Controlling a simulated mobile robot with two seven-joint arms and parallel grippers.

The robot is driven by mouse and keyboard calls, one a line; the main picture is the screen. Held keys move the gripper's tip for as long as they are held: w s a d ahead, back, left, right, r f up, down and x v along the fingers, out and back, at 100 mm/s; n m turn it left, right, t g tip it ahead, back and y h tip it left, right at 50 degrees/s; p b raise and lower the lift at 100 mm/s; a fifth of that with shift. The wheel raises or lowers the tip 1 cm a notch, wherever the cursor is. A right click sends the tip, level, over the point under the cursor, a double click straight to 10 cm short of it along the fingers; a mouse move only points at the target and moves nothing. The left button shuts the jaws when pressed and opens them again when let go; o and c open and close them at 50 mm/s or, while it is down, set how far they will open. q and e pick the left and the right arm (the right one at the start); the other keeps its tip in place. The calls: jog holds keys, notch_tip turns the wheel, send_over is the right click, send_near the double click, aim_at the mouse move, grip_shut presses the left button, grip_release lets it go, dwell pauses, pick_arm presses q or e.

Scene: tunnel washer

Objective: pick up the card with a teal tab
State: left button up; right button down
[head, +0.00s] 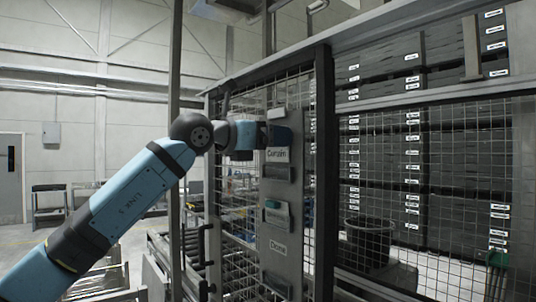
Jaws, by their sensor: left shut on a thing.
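A card with a teal tab (277,205) sits in a dark pocket on the grey upright panel, below the middle of the panel. My left gripper (268,136) is at the panel's top pocket, well above the teal tab. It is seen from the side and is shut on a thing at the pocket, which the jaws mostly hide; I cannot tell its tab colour. My right gripper is not in view.
The panel (297,215) has more pockets and white labels, one reading "Contain" (276,155) and a lower one (278,249). Wire mesh fencing (385,240) and a dark post (323,180) stand to its right. A black bin (367,243) is behind the mesh.

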aim_at(282, 74)
pick_arm(q)
notch_tip(282, 74, up, 14)
jog(key=shift+f+b, duration=0.15)
jog(key=shift+b, duration=0.3)
notch_tip(282, 74, up, 11)
jog(key=p, duration=0.1)
jog(key=shift+f, duration=0.15)
dwell(0.8)
